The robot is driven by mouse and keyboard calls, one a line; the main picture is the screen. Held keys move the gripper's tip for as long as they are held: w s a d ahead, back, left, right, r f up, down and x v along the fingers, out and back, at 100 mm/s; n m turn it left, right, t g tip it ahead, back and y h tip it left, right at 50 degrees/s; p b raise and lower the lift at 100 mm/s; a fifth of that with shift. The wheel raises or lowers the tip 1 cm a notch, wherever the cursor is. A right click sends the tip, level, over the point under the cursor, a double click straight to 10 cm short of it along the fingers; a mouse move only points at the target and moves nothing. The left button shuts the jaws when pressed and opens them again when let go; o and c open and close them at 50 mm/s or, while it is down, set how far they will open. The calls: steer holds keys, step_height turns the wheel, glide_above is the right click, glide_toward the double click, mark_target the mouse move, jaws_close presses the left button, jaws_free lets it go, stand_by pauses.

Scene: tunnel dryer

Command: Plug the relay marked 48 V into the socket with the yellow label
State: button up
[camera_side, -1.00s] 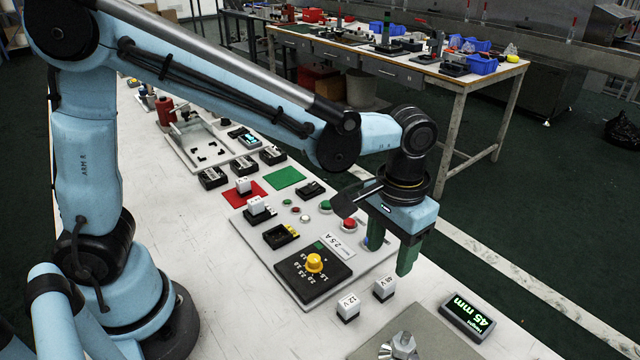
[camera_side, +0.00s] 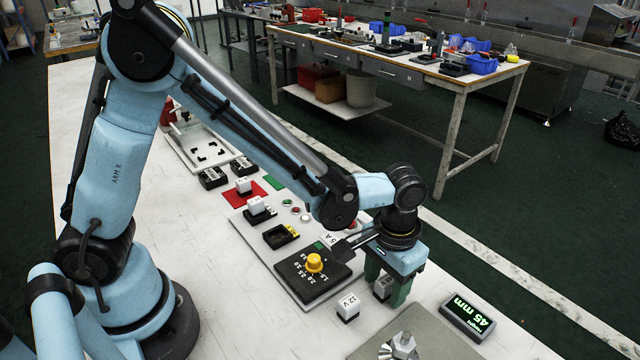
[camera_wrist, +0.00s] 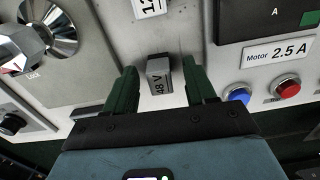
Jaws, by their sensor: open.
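The black socket with the yellow label (camera_side: 280,237) is on the grey panel, behind the dial box, and looks empty. The relay marked 12 V (camera_side: 348,306) stands nearby on the table.
The dial box with a yellow knob (camera_side: 314,264) stands between the relays and the socket. A second socket (camera_side: 260,215) holds a white relay. A height display (camera_side: 467,317) reads 45 mm. A grey plate (camera_side: 430,333) with a metal fixture lies at the front.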

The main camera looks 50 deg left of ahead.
mark_target(385, 284)
jaws_close()
steer(key=shift+r, duration=0.15)
steer(key=shift+r, duration=0.4)
steer(key=r, duration=0.3)
steer(key=shift+s+d+r, duration=0.15)
steer(key=shift+s+r, duration=0.1)
steer(key=s+d+r, duration=0.5)
steer(key=s+r, duration=0.1)
steer(key=s, duration=0.2)
steer(key=w+a, duration=0.1)
steer(key=a, duration=2.6)
steer(key=shift+f+n, duration=0.3)
steer(key=shift+f, duration=0.15)
